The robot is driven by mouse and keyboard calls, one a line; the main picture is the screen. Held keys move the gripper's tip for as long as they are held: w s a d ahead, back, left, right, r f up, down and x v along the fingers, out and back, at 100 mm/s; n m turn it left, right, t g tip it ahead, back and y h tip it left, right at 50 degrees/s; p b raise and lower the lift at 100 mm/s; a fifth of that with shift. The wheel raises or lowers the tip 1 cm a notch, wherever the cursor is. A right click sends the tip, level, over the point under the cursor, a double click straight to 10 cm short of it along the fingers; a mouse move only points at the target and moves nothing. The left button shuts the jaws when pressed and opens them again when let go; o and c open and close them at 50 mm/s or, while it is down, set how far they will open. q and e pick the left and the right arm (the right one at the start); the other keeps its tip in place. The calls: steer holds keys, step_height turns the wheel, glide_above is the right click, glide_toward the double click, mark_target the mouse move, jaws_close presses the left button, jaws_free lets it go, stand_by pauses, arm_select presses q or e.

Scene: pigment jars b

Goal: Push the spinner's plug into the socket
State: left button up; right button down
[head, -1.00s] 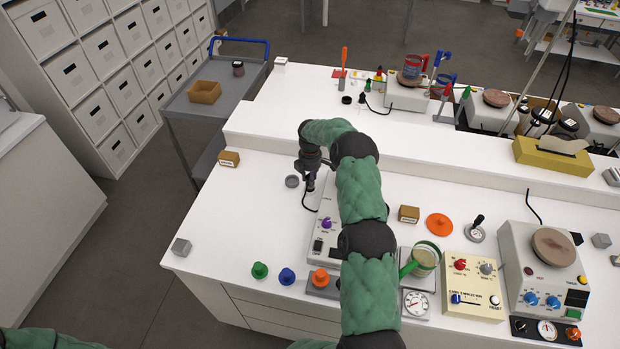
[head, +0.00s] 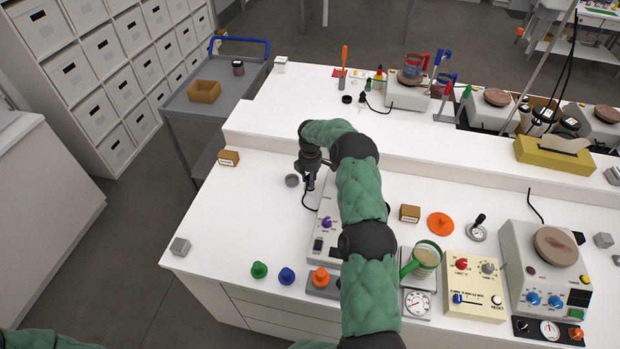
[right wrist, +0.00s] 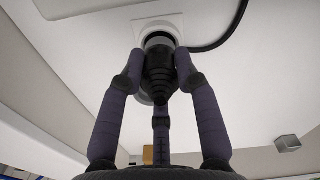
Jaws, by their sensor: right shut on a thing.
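My right gripper (head: 310,178) is at the left part of the white bench, pointing down. In the right wrist view my gripper (right wrist: 160,66) is shut on the dark, ribbed plug (right wrist: 159,82). The plug's front end meets the round opening of the white socket (right wrist: 158,22); how deep it sits I cannot tell. A black cable (right wrist: 222,38) curves off to the right there. In the head view a cable (head: 304,203) runs beside the gripper to a white device with a purple knob (head: 327,223), partly hidden by my arm. My left gripper is out of view.
Green (head: 259,270), blue (head: 286,276) and orange (head: 320,277) knobbed pieces are near the front edge. A grey cube (head: 180,246) is at the left corner. The bench between is clear.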

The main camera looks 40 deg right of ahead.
steer(key=shift+f+b, duration=0.65)
steer(key=shift+f, duration=0.3)
steer(key=c, duration=0.8)
jaws_free()
step_height(320, 180, up, 12)
steer(key=shift+r, duration=0.1)
